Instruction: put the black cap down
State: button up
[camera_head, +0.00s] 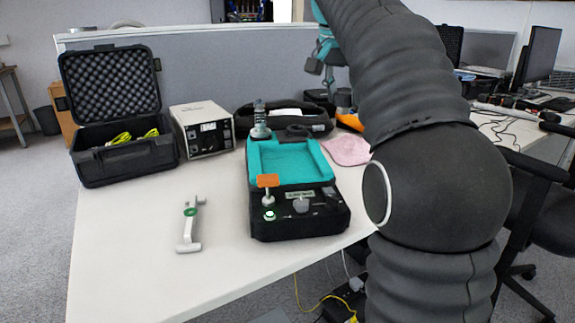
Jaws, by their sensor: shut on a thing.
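My gripper (328,72) is small and dark at the far end of my teal wrist, beyond the back of the table and partly hidden by my large arm. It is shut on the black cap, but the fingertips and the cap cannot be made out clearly. The black and teal calibration unit (300,222) stands on the white table, below and nearer than the gripper. A dark round piece (297,130) shows at the unit's back edge; I cannot tell what it is.
A metal sensor (260,122) stands upright at the unit's back left. An open black case (125,160), a beige box (203,128), a black bag (318,117) and a pink cloth (346,150) surround it. A grey-white handle (188,226) lies front left.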

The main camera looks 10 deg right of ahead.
aim_at(338, 98)
jog(key=shift+w+a+f+n, duration=0.1)
jog(key=shift+w+f+n, duration=0.3)
jog(key=shift+w+f, duration=0.7)
jog(key=a+f, duration=0.2)
jog(key=a, duration=0.1)
jog(key=a+f+b, duration=0.1)
jog(key=a+f, duration=0.1)
jog(key=a, duration=0.2)
jog(key=a+f+b, duration=0.1)
jog(key=a+f, duration=0.1)
jog(key=a, duration=0.2)
jog(key=shift+a+f, duration=0.1)
jog(key=shift+f, duration=0.1)
jog(key=shift+f+b, duration=0.7)
jog(key=shift+f, duration=1.25)
jog(key=shift+f, duration=0.1)
jog(key=shift+f, duration=0.1)
jog(key=o, duration=1.2)
jog(key=shift+c, duration=0.2)
